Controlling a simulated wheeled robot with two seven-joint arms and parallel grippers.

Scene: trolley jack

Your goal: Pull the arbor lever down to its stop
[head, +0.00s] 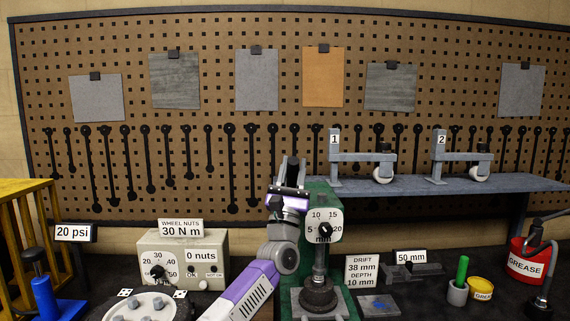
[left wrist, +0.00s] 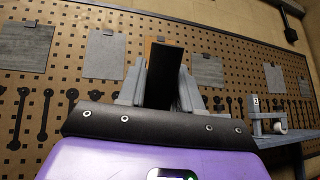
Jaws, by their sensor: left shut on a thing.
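The green arbor press (head: 328,200) stands on the bench right of centre. My left gripper (head: 293,172) is raised at the upper left of the press. It is shut on the black arbor lever (left wrist: 165,78), which stands up between the grey fingers in the left wrist view. In the head view the gripper mostly hides the lever. My right gripper is not in view.
A torque tester (head: 181,258) and a wheel hub (head: 146,306) are to the left. A drift sign (head: 361,272), a green-handled tool (head: 462,268) and a red grease bucket (head: 524,262) are to the right. A grey shelf (head: 450,187) and pegboard (head: 220,135) stand behind.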

